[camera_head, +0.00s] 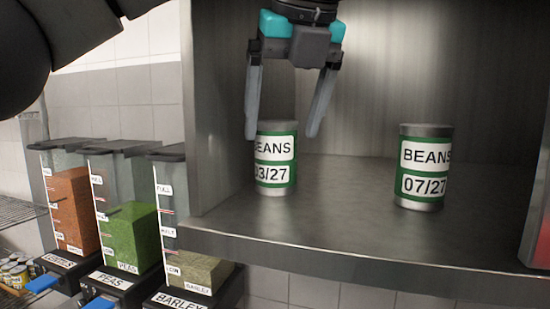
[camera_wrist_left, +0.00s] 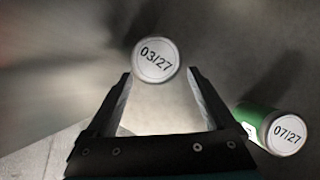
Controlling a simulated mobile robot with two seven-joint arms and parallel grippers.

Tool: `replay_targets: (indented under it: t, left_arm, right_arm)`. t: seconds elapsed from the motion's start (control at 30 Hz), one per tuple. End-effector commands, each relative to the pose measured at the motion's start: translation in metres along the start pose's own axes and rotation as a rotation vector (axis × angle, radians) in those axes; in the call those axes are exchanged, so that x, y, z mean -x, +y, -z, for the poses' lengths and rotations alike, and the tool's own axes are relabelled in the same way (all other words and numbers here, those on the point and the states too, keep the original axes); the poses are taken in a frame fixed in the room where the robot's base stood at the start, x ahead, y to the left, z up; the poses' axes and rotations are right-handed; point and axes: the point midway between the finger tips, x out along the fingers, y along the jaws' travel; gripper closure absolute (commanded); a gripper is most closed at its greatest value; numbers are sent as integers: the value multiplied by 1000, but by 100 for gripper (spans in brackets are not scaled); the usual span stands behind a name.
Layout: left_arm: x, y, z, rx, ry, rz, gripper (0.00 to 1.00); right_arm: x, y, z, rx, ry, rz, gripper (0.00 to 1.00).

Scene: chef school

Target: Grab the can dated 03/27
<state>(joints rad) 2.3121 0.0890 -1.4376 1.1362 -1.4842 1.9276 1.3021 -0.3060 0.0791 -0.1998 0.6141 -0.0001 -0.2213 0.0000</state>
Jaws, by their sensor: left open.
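The can dated 03/27 (camera_head: 275,176) stands upright at the left of the metal shelf, with a green label reading BEANS. In the left wrist view its lid, marked 03/27 (camera_wrist_left: 156,61), shows just beyond the fingertips, between their lines. A second BEANS can, dated 07/27 (camera_head: 425,168), stands upright to the right; its lid also shows in the left wrist view (camera_wrist_left: 285,133). My left gripper (camera_head: 282,136) is open and empty, pointing down above the 03/27 can. My right gripper is not in view.
The metal shelf (camera_head: 340,225) has a left side wall (camera_head: 212,100) close to the 03/27 can and a raised front edge. The shelf between the cans is clear. Dispensers of peas (camera_head: 130,235) and barley (camera_head: 190,268) stand outside at lower left.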

Motion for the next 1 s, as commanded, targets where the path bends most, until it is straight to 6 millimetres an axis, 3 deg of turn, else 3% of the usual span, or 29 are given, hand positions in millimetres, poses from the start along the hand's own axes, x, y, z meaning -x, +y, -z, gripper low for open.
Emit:
replay_targets:
  t: [0.13,0.6,0.87,1.0]
  left_arm:
    - [-6,0,0,-1,-1,1,12]
    - [-54,3,4,1,0,1,12]
    - [-56,3,5,1,-1,1,12]
    - [-56,3,4,1,-1,1,28]
  right_arm:
    - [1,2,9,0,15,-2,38]
    - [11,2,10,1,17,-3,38]
    - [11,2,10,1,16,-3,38]
    - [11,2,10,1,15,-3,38]
